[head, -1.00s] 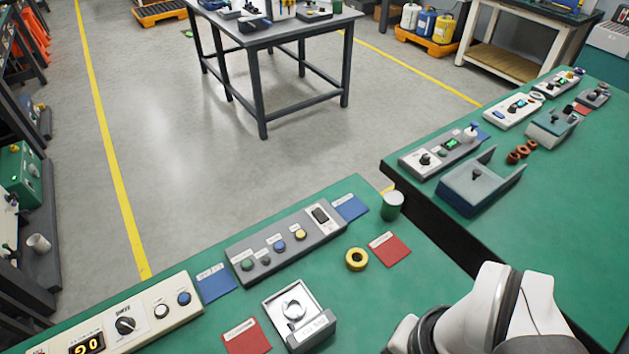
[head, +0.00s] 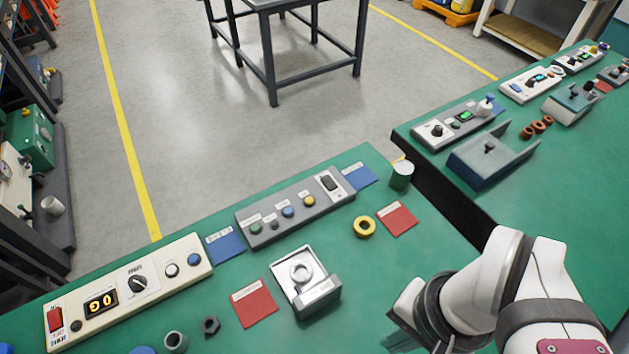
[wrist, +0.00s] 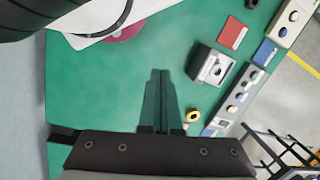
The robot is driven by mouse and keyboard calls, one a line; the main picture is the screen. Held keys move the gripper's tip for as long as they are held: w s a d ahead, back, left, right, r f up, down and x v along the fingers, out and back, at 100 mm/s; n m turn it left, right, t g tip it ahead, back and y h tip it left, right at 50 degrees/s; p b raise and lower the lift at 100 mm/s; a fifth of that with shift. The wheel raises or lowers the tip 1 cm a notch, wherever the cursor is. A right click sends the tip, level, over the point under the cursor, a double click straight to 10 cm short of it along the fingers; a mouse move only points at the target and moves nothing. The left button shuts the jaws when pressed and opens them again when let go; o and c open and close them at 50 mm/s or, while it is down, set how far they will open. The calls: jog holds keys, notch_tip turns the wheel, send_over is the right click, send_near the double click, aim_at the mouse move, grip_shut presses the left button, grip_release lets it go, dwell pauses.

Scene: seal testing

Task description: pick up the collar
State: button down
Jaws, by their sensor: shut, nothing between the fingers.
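A thick yellow ring (head: 364,226) lies flat on the green bench, left of a red card. It also shows in the wrist view (wrist: 193,115), right of my fingers. A short grey hollow cylinder (head: 175,342) stands at the bottom edge of the head view. A metal ring (head: 301,272) sits in a pale fixture (head: 322,293). I cannot tell for sure which of these is the collar. My gripper (wrist: 159,72) is shut and empty, with its fingers over bare green bench, apart from these things. The head view shows my arm at lower right, but not clearly the fingers.
A long grey button panel (head: 292,210) and a cream control box (head: 130,290) line the far edge. A dark nut (head: 211,326) lies near the grey cylinder. A green-and-white cup (head: 401,175) stands by the gap between benches. Brown rings (head: 536,127) lie on the right bench.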

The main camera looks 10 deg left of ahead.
dwell(0.4)
jog(key=shift+c, duration=2.1)
grip_release()
jog(key=n+t+h, duration=0.4)
jog(key=n+h, duration=0.8)
jog(key=n, duration=1.4)
send_over(291, 276)
jog(key=s+a, duration=0.3)
jog(key=s, duration=0.2)
notch_tip(291, 276, down, 9)
jog(key=s+a+f+n+t, duration=0.1)
jog(key=a+f+n+t, duration=0.1)
jog(key=s+a+f+n+t, duration=0.1)
jog(key=s+a+f+n, duration=0.1)
jog(key=a, duration=0.1)
jog(key=s+a+f+n+t, duration=0.2)
jog(key=shift+s+a+f+t+y, duration=0.15)
jog(key=shift+a+f+t+y, duration=0.05)
jog(key=shift+f+t+y, duration=0.1)
jog(key=shift+n, duration=0.3)
jog(key=x, duration=1.5)
jog(key=shift+d+f, duration=0.1)
jog(key=shift+d, duration=0.15)
